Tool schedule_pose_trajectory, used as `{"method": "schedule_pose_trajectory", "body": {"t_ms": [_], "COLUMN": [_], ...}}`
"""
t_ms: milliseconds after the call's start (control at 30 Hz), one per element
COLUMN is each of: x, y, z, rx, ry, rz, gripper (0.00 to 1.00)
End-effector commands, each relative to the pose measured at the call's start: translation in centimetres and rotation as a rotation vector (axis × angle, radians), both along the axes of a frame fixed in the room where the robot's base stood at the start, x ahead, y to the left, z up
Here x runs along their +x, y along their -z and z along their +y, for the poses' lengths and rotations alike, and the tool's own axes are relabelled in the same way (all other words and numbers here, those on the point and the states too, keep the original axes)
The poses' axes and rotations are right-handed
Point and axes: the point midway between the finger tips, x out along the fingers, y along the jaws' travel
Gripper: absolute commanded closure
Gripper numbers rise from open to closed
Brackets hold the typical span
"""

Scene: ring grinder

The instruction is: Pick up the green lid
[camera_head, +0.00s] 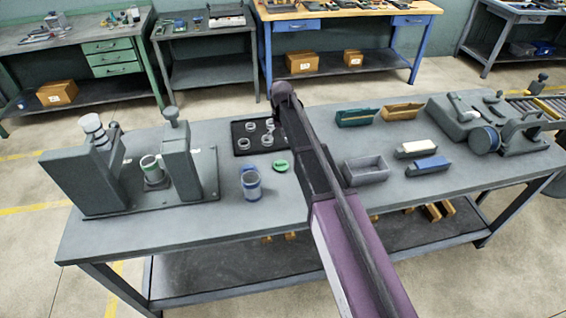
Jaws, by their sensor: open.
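The green lid (281,166) is a small round disc lying flat on the grey workbench (235,225). It sits just right of and behind a blue-and-grey jar (251,184) that stands upright, and left of my arm. My purple and dark arm reaches from the bottom edge up across the bench. I cannot make out my gripper or its fingers in this view. The lid is in full view, with nothing on it.
A black tray (242,149) with several metal rings lies behind the lid. A grey grinder fixture (94,207) stands left. Right of my arm are a grey bin (366,176), a white block and a blue block (428,165). The bench front left of my arm is clear.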

Motion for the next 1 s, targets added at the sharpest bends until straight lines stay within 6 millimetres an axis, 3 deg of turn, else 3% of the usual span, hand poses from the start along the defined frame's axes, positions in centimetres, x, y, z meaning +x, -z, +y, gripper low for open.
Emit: {"method": "schedule_pose_trajectory", "body": {"t_ms": [533, 1000], "x": [0.2, 0.1], "y": [0.4, 3.8], "z": [0.4, 0.5], "rx": [0.0, 0.0], "ry": [-0.004, -0.005], "rz": [0.0, 0.0], "gripper": [0.0, 0.0]}}
